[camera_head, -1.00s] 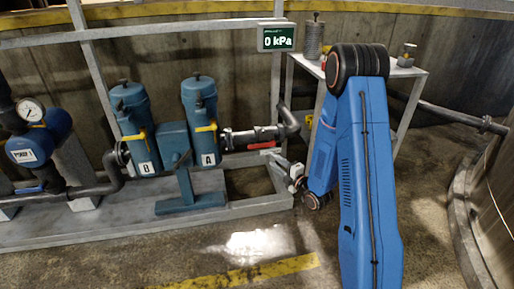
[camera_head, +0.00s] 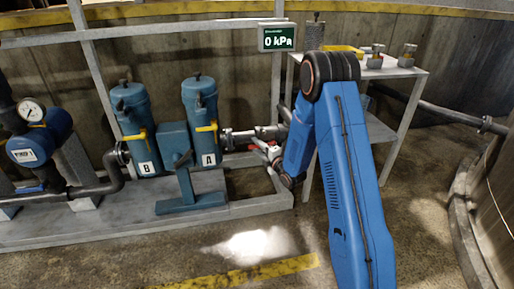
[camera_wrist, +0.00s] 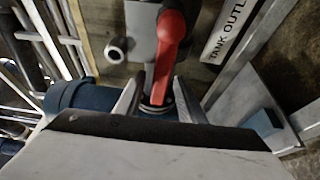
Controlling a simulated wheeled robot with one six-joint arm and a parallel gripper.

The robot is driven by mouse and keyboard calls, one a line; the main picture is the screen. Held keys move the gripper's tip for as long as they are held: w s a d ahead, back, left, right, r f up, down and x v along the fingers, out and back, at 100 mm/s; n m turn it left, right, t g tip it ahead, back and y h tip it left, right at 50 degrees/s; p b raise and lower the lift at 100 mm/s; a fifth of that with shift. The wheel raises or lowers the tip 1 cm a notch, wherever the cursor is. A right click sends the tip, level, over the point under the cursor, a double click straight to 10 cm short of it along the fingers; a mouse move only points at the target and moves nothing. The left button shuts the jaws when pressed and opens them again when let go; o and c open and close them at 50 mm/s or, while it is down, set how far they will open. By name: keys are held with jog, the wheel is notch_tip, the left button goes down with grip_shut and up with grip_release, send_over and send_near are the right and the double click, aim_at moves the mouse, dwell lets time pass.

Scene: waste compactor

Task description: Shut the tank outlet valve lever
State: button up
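The red tank outlet valve lever (camera_wrist: 170,38) shows large in the wrist view, above and between my fingertips, pointing up the picture. Its lower end comes down between the two fingers. My gripper (camera_wrist: 160,84) is open, with one finger on each side of the lever and visible gaps; I see no clear contact. A white label reading "TANK OUTL…" (camera_wrist: 230,28) is right of the lever, its end cut off. In the head view my gripper (camera_head: 270,150) is at the pipe right of strainer A (camera_head: 200,105), and it and my arm largely hide the lever.
Strainer B (camera_head: 135,125) stands left of A, both with yellow handles. A gauge (camera_head: 31,110) and a blue pump (camera_head: 40,140) are at far left. A display (camera_head: 277,38) reads 0 kPa. A metal table (camera_head: 390,70) stands behind my arm. The floor in front is clear.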

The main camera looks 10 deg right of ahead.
grip_shut()
jog(key=shift+r, duration=0.1)
jog(key=shift+d+r+m+t, duration=0.15)
jog(key=shift+r+m+t, duration=0.25)
jog(key=shift+r+m, duration=0.55)
jog(key=shift+d+r+m+t, duration=0.15)
jog(key=shift+r+m+t, duration=0.35)
jog(key=shift+m, duration=0.75)
grip_release()
jog(key=shift+r, duration=0.1)
